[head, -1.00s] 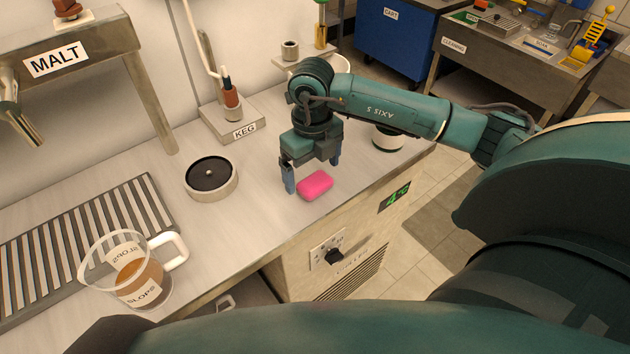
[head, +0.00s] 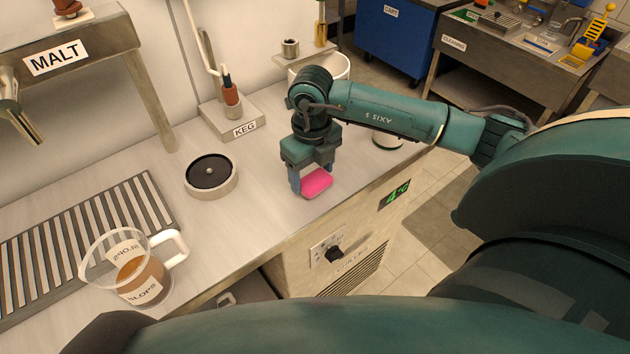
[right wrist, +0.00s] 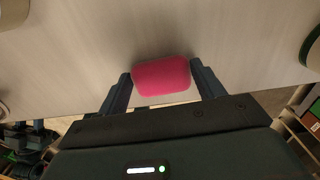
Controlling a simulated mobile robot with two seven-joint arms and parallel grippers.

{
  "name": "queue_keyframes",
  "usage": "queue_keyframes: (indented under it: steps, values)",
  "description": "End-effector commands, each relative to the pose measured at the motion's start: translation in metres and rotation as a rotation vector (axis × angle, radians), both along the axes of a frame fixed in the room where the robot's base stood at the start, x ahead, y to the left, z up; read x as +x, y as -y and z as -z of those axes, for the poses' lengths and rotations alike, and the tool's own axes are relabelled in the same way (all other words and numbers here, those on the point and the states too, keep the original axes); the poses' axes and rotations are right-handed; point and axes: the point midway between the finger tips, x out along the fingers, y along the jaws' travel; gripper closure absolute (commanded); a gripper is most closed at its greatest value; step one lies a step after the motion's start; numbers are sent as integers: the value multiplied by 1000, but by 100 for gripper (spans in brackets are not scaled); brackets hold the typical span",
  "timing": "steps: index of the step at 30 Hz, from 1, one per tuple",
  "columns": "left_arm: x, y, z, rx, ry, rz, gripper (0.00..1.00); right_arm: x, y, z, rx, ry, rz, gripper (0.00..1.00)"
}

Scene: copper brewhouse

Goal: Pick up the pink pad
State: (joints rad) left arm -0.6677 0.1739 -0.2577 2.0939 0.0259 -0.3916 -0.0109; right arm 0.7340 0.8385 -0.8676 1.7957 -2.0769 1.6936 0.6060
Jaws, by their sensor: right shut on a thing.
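The pink pad (head: 317,184) is a small rounded block on the steel counter, near its front edge. My right gripper (head: 315,182) reaches down over it from above, with a finger at each side of the pad. In the right wrist view the pad (right wrist: 162,77) lies between the two dark fingers (right wrist: 162,84), and the gripper is shut on it. The pad appears to be at counter level; I cannot tell whether it is lifted.
A round black-topped disc (head: 211,173) stands left of the pad. The keg stand (head: 232,121) is behind. The counter around the pad is clear.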

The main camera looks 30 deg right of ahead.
Motion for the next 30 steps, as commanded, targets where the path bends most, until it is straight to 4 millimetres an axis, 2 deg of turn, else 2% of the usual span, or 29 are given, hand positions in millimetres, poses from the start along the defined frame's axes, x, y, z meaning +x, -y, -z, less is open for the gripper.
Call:
queue_keyframes:
  steps: [8, 11, 21, 25, 30]
  values:
    - [0, 0, 0, 1, 1, 2, 64, 1, 0, -5, 0, 2, 0, 55]
    - [0, 0, 1, 0, 3, 2, 64, 1, 0, -18, 1, 6, -1, 55]
    - [1, 1, 2, -2, 12, 8, 64, 1, 0, -83, 1, 5, -1, 55]
    - [1, 3, 2, -3, 13, 12, 64, 0, 0, -96, 0, 2, -1, 55]
    - [1, 3, 1, -3, 15, 13, 64, 0, 0, -101, 0, 0, -1, 55]
